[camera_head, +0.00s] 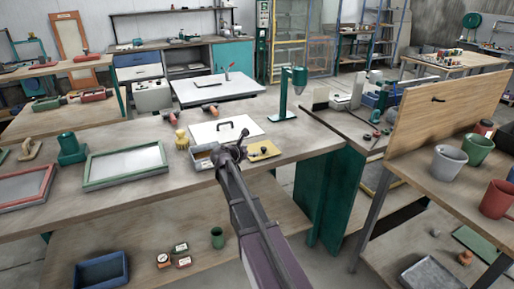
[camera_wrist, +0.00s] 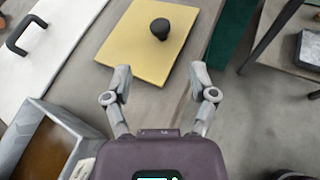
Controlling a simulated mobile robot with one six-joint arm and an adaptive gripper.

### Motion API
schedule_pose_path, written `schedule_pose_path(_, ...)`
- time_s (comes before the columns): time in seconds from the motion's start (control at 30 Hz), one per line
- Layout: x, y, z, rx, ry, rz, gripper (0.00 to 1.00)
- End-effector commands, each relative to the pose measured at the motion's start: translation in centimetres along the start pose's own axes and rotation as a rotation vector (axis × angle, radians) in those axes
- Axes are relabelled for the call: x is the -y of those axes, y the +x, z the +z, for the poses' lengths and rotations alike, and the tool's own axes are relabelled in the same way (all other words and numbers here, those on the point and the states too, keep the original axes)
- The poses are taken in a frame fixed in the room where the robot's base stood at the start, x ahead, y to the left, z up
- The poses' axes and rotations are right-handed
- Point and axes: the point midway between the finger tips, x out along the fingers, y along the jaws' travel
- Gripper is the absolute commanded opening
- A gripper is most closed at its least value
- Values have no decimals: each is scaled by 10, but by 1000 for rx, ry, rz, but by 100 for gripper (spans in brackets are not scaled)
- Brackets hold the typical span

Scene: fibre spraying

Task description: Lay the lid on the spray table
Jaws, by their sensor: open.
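The lid is a flat yellow plate (camera_head: 267,153) with a black knob, lying on the wooden spray table (camera_head: 318,141) near its front edge. In the wrist view the lid (camera_wrist: 125,42) lies just beyond my fingertips, with its round black knob (camera_wrist: 160,29) standing up on it. My gripper (camera_wrist: 160,72) is open and empty, its two fingers apart near the lid's near edge. In the head view my gripper (camera_head: 234,153) is left of the lid and partly covers a grey open box (camera_head: 200,163). The wrist view shows brown material inside this box (camera_wrist: 62,118).
A white board (camera_head: 212,133) with a black handle lies behind the lid. A yellow brush-like object (camera_head: 182,140) stands left of the box. A green stand (camera_head: 285,113) is at the back right. Framed screens (camera_head: 125,163) lie at left. Bare tabletop lies right of the lid.

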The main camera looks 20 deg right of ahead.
Motion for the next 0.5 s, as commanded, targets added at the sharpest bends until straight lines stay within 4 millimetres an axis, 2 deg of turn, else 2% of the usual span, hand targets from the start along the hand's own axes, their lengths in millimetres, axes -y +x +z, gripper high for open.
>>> schedule_pose_path(0.13, 0, -8, 1, 0, 0, 0, 74)
schedule_pose_path(0.5, 0, -9, 0, 0, 1, 0, 74)
